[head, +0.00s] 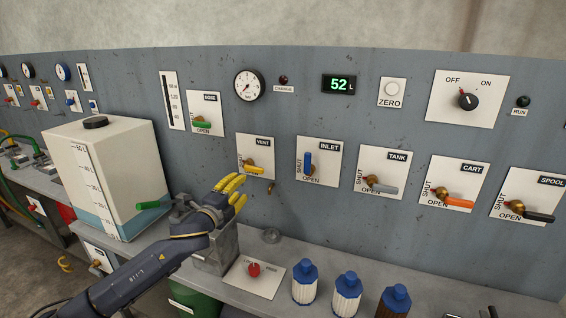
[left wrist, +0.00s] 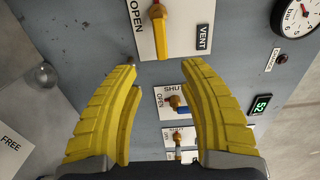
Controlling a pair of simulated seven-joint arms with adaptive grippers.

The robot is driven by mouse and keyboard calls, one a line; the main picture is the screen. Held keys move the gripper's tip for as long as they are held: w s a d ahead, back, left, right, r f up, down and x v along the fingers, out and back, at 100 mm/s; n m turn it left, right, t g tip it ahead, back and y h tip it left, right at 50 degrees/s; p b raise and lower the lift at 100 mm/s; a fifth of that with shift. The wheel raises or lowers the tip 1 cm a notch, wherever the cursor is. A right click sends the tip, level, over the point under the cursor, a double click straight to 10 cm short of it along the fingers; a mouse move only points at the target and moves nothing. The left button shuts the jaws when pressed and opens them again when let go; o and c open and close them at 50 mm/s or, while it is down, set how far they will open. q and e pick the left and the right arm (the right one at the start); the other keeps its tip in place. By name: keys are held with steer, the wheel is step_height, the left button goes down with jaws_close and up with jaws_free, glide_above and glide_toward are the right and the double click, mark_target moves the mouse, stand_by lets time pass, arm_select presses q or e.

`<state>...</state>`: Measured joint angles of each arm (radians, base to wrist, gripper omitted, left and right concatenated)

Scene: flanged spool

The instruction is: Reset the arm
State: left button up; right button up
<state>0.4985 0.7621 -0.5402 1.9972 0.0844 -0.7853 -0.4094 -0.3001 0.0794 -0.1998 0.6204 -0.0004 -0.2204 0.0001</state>
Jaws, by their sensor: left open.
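My left gripper (head: 236,190) comes in from the left in the head view and reaches toward the grey panel, just below the VENT valve. Its yellow fingers are spread apart and empty; they also fill the left wrist view (left wrist: 160,80). The VENT valve's yellow handle (head: 254,170) is in front of the fingers, and in the left wrist view it (left wrist: 159,35) lies beyond and above the gap between them, apart from both. My right gripper is not in view.
The panel (head: 330,225) carries the INLET valve with a blue handle (head: 308,162), plus TANK (head: 382,188), CART (head: 458,202) and SPOOL (head: 537,216) valves. A white tank (head: 115,165) stands left of my arm. Blue-capped bottles (head: 346,293) stand on the bench at front right.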

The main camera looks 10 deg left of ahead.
arm_select(q)
steer(key=s+d+f+n+g+y, duration=0.2)
steer(key=s+f+n, duration=0.1)
steer(key=s+f, duration=0.65)
steer(key=s+d+f+n+g+y, duration=0.2)
steer(key=s+f+n, duration=0.2)
steer(key=s+f, duration=0.5)
steer(key=s+a+f+n+g+y, duration=0.25)
steer(key=s+f, duration=0.35)
steer(key=s, duration=0.6)
steer(key=s+a+f+n+g+y, duration=0.1)
steer(key=s+a+f+n+g, duration=0.4)
steer(key=s, duration=0.7)
steer(key=s+d+f+g+h, duration=0.1)
steer(key=d+f, duration=0.2)
steer(key=f, duration=0.8)
steer(key=s+d+f+m+h, duration=0.1)
steer(key=d+f, duration=0.1)
steer(key=f, duration=1)
steer(key=s+d+f+g+h, duration=0.1)
steer(key=s+d+f+h, duration=0.15)
steer(key=f, duration=0.85)
steer(key=s+f+n+g, duration=0.2)
steer(key=s+f+g, duration=0.1)
steer(key=s+f, duration=1.5)
steer(key=shift+s+d+f, duration=0.15)
steer(key=shift+s+f, duration=0.1)
steer(key=shift+s, duration=0.8)
